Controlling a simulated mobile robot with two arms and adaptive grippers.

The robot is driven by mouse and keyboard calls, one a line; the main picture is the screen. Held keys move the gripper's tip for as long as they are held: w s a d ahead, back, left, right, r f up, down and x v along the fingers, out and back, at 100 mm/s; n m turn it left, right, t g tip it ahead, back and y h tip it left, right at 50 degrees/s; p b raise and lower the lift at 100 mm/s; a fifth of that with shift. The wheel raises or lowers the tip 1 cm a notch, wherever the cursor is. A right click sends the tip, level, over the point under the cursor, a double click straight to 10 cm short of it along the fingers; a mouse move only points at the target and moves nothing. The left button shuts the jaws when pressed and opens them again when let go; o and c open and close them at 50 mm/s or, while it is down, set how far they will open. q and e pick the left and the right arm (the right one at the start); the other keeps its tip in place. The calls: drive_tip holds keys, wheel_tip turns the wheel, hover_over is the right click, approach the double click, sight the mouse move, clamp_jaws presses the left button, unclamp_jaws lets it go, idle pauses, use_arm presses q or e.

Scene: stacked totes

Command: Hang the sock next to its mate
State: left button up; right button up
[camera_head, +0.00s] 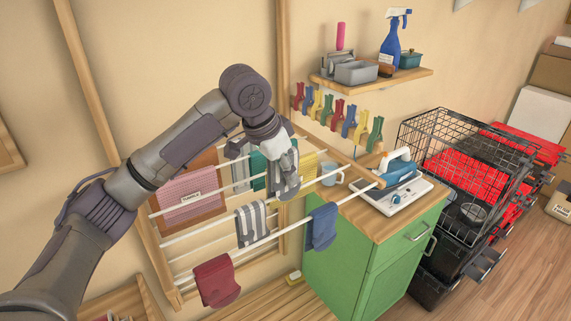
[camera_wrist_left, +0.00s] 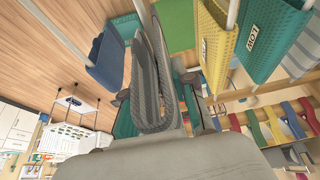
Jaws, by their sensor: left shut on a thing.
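My left gripper (camera_head: 284,158) is shut on a grey striped sock (camera_head: 285,183), which hangs down from the fingers in front of the upper rods of the drying rack. The held sock also shows between the fingers in the left wrist view (camera_wrist_left: 153,80). A grey-and-white striped sock (camera_head: 250,223), similar in look, hangs over a lower rod of the drying rack (camera_head: 196,230), below and left of the gripper. On the front rod a dark red sock (camera_head: 216,281) hangs at left and a blue sock (camera_head: 322,227) at right. My right gripper is not in view.
A pink cloth (camera_head: 190,197) and a green cloth (camera_head: 259,170) hang on upper rods. Coloured pegs (camera_head: 338,114) line the wall under a shelf (camera_head: 375,80). A green cabinet (camera_head: 375,260) with an iron (camera_head: 400,170) stands right of the rack. The front rod is bare between its socks.

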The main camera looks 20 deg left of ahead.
use_arm(q)
wheel_tip(320, 180, down, 10)
drive_tip(key=b, duration=0.2)
idle(0.8)
drive_tip(key=o, duration=1)
drive_tip(key=shift+r, duration=0.1)
